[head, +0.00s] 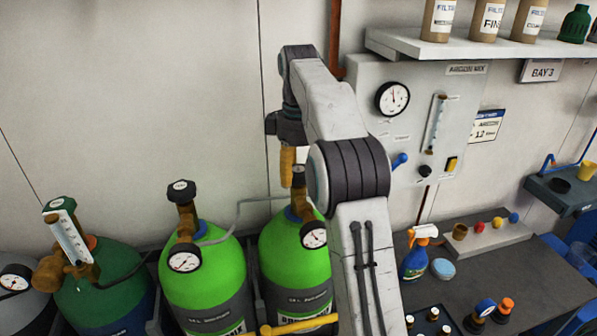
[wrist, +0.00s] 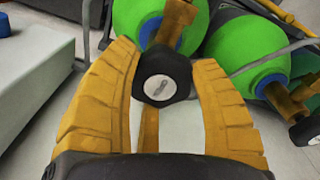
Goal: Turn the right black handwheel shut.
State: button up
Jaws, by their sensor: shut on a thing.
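Two bright green cylinders stand side by side in the head view. The right green cylinder (head: 290,262) is partly hidden by my arm. My gripper (head: 291,165) is above its valve, pointing down. In the wrist view, the right black handwheel (wrist: 162,77) sits between the fingers of my gripper (wrist: 166,68), which are shut on its sides. The wheel tops a brass valve on a green cylinder. The left black handwheel (head: 181,190) stands free on the left green cylinder (head: 203,270).
A dark green cylinder (head: 110,285) with a flow tube stands at far left. Pressure gauges (head: 185,258) and a grey hose are close to the valves. A panel (head: 410,110) and shelf (head: 440,50) are on the wall to the right, above a workbench (head: 500,270) with bottles.

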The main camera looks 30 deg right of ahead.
jog(key=shift+f, duration=0.1)
jog(key=o, duration=1.2)
